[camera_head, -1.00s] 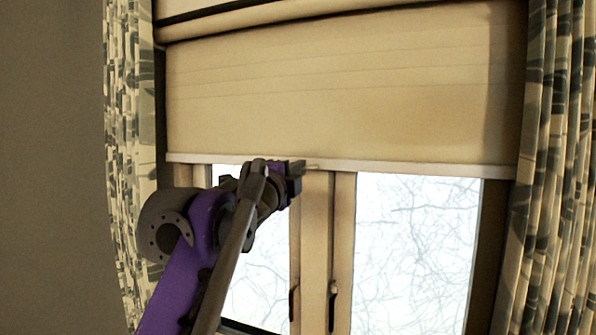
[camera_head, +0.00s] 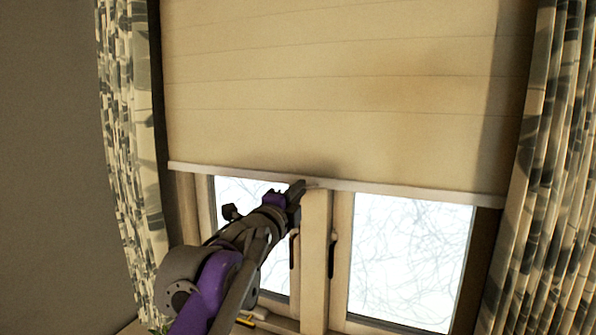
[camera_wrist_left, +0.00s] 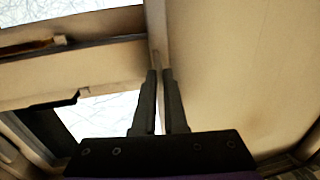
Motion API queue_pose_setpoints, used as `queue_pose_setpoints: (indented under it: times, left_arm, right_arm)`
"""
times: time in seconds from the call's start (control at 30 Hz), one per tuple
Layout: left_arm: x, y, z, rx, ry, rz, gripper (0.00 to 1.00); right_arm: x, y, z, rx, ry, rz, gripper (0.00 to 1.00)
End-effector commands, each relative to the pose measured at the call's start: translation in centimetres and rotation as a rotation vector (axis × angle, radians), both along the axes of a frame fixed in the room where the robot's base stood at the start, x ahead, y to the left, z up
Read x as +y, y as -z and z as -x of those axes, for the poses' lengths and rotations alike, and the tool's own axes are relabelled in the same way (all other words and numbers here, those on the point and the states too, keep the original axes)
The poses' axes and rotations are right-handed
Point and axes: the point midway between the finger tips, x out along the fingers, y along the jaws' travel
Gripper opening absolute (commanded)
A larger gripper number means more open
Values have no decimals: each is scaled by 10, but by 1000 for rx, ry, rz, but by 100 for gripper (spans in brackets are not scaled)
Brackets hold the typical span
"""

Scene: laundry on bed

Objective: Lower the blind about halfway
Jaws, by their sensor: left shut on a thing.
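The beige blind (camera_head: 330,90) hangs across the upper part of the window, with a pale bottom bar (camera_head: 420,192) along its lower edge. My left gripper (camera_head: 300,188) is at the middle of that bar and shut on it. In the left wrist view, the fingers (camera_wrist_left: 160,80) close around the bar's edge, with the blind's fabric (camera_wrist_left: 235,70) to the right. The window panes (camera_head: 408,255) show below the bar. My right gripper is not in view.
Patterned curtains hang on the left (camera_head: 130,150) and right (camera_head: 550,170) of the window. Dark window handles (camera_head: 332,255) stick out below the bar. Small items (camera_head: 248,319) lie on the sill at the bottom.

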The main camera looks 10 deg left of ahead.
Motion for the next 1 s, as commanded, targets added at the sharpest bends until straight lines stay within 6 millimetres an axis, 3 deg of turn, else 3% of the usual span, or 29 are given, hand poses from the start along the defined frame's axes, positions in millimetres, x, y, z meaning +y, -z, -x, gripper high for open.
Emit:
queue_pose_setpoints:
  times: [0.2,0.57,0.6,0.77,1.0]
  left_arm:
    - [0,21,0,0,0,0,0]
    - [0,22,0,-1,0,0,0]
    - [0,22,0,-1,0,0,11]
    - [0,22,0,-1,0,0,40]
    - [0,22,0,-1,0,0,40]
  right_arm:
    - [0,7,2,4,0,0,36]
    - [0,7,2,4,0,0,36]
    - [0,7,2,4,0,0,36]
    - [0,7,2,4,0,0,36]
    - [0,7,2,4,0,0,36]
